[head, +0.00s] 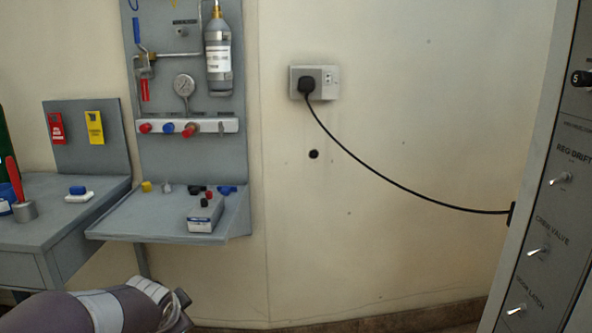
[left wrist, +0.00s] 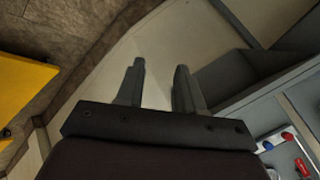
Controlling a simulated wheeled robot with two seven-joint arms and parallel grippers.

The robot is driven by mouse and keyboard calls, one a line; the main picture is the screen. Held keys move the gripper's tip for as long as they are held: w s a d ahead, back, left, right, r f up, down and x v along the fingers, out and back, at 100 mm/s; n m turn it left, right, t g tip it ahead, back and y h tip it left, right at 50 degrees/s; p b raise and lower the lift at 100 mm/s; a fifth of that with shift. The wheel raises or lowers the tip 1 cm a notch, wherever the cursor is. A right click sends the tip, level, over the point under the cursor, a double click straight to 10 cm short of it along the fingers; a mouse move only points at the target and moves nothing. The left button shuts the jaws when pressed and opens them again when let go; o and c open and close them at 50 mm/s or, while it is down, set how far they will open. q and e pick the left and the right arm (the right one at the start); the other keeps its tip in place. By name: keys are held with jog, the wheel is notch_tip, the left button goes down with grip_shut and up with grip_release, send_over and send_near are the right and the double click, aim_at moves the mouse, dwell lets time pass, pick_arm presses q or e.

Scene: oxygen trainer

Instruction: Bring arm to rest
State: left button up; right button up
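My left gripper (left wrist: 160,85) shows in the left wrist view with its two dark fingers apart and nothing between them. Beyond the fingers are pale wall and floor. In the head view a purple-grey arm part of mine (head: 110,307) with white bands lies at the bottom left, below the grey shelf; its fingers are not clear there. My right gripper is in neither view.
A grey wall panel (head: 150,190) carries a gauge (head: 184,86), a cylinder (head: 218,55) and a shelf (head: 120,228) with small parts. A grey bench (head: 30,240) stands left. A black cable (head: 400,193) runs from the socket (head: 330,82) to the switch cabinet (head: 545,210).

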pick_arm(q)
jog(key=s+d+f+n+g+h+p, duration=0.1)
jog(key=s+d+f+n+g+p, duration=0.15)
jog(key=s, duration=0.45)
jog(key=s+d+f+n+g+p, duration=0.1)
jog(key=s+f+n+g, duration=0.15)
jog(key=s, duration=0.45)
jog(key=s+d+f+n+g+h+p, duration=0.1)
jog(key=s+f+n+g+p, duration=0.1)
jog(key=s+n, duration=0.35)
notch_tip(320, 180, up, 38)
jog(key=m+p, duration=0.2)
jog(key=p, duration=3.5)
jog(key=shift+d+f, duration=0.2)
jog(key=shift+f, duration=0.05)
jog(key=shift+s, duration=0.1)
